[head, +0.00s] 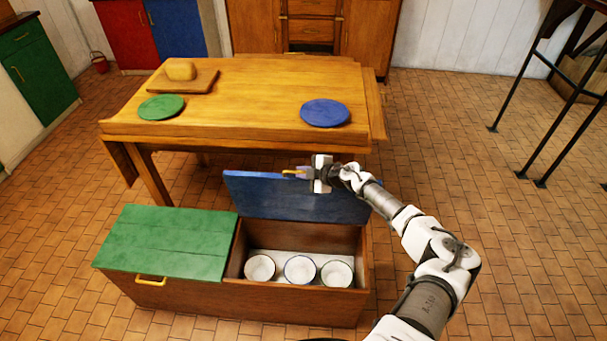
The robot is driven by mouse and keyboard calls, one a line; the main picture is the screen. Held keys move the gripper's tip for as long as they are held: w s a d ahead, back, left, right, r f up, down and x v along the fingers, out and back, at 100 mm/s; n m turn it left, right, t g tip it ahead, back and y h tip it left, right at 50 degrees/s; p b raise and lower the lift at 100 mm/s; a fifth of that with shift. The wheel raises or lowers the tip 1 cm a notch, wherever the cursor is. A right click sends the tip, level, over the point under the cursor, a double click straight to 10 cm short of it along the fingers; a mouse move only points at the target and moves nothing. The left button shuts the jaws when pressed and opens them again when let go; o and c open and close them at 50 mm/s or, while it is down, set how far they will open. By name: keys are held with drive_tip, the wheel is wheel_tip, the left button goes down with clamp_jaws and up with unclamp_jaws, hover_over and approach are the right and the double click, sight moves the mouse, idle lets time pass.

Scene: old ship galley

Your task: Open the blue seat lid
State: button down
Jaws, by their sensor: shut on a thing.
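The blue seat lid (265,197) stands raised at the back of the right half of the wooden bench (300,301), facing the table. The compartment under it is open to view. My gripper (306,173) is at the upper edge of the blue lid, shut on its yellow handle (292,172). My arm reaches in from the lower right and covers part of the lid's right side. The green seat lid (170,243) on the left half is closed, with a yellow handle (152,281) at its front edge.
Three white bowls (260,268) sit in a row in the open compartment. Behind the bench, a wooden table (235,95) holds a green plate (161,107), a blue plate (325,112) and a board with bread (181,70).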

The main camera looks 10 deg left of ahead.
drive_tip(key=shift+d+f, duration=0.1)
drive_tip(key=shift+f, duration=0.05)
drive_tip(key=c, duration=1.5)
unclamp_jaws()
drive_tip(key=shift+s, duration=0.1)
drive_tip(key=shift+f, duration=0.1)
drive_tip(key=shift+d, duration=0.1)
drive_tip(key=p+v, duration=0.1)
drive_tip(key=v, duration=1.3)
drive_tip(key=shift+r, duration=0.3)
